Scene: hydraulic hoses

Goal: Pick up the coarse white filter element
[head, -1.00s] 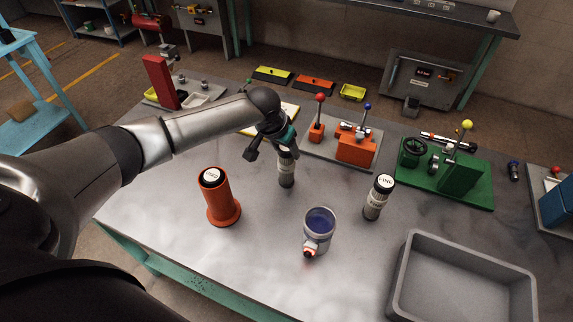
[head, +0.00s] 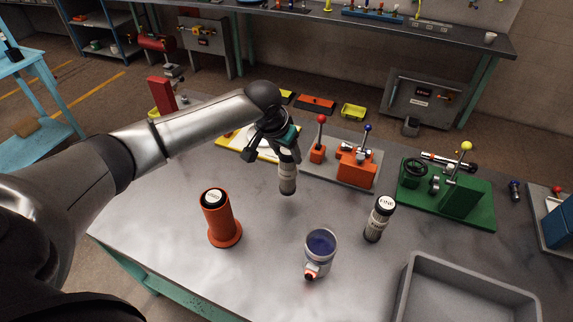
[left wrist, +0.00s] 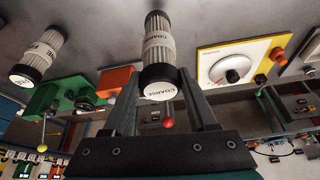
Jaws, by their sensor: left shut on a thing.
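The coarse white filter element (head: 287,181) is a pale cylinder with dark bands, held upright a little above the table under my left gripper (head: 279,140). In the left wrist view the element (left wrist: 158,50) shows its "COARSE" end label between the two fingers of the left gripper (left wrist: 160,76). The gripper is shut on its labelled end. A similar element marked "FINE" (head: 379,221) stands on the table to the right; it also shows in the left wrist view (left wrist: 38,55). My right gripper is not in view.
An orange cylinder (head: 221,218) on a flange and a blue-lined cup (head: 320,245) stand in front. A grey bin (head: 470,272) is at front right. Orange (head: 355,170) and green (head: 462,195) lever fixtures stand behind. The table between them is clear.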

